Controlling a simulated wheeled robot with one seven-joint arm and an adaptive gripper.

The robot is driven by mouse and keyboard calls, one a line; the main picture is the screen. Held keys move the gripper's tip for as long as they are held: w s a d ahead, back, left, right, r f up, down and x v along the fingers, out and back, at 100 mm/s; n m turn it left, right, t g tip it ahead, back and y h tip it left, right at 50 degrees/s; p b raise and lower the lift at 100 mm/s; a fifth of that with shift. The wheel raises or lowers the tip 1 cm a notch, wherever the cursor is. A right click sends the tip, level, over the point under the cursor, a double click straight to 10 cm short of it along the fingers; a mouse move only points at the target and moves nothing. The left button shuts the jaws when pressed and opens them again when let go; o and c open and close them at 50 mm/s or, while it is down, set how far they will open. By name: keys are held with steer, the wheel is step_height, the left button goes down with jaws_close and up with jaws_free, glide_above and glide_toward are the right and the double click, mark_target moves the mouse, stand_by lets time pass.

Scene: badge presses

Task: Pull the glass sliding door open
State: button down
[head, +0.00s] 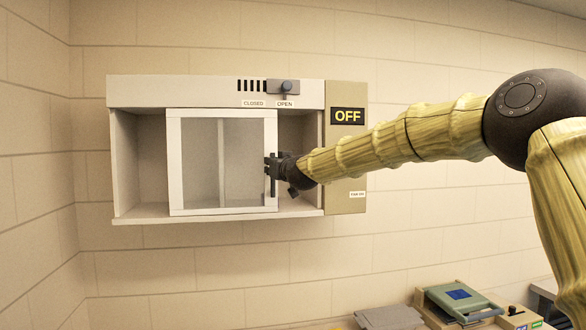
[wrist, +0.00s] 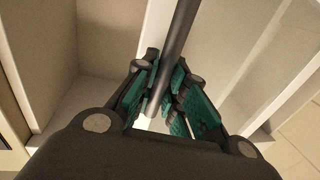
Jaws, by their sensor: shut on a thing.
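The glass sliding door (head: 200,160) is a white-framed clear panel in front of a wall cabinet (head: 140,212). It stands near the middle of the cabinet front, with open gaps to its left and right. Its dark upright bar handle (head: 272,176) is on the right side of the frame. My gripper (head: 280,172) reaches in from the right and is shut on this handle. In the wrist view the dark bar (wrist: 178,45) runs between the green-padded fingers (wrist: 168,95). My gripper hides part of the handle in the head view.
A slider knob (head: 286,87) on the cabinet's top rail sits above the "OPEN" label. An "OFF" sign (head: 348,116) is on the tan right panel. Below right, a green-topped device (head: 462,299) and a grey item (head: 390,318) stand low, clear of the door.

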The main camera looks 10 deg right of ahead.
mark_target(221, 165)
steer(key=a, duration=0.5)
steer(key=s+a, duration=0.1)
steer(key=a, duration=0.9)
steer(key=shift+s, duration=0.25)
steer(key=c, duration=1.5)
jaws_free()
steer(key=shift+d, duration=0.1)
steer(key=shift+o, duration=0.2)
steer(key=v, duration=1.2)
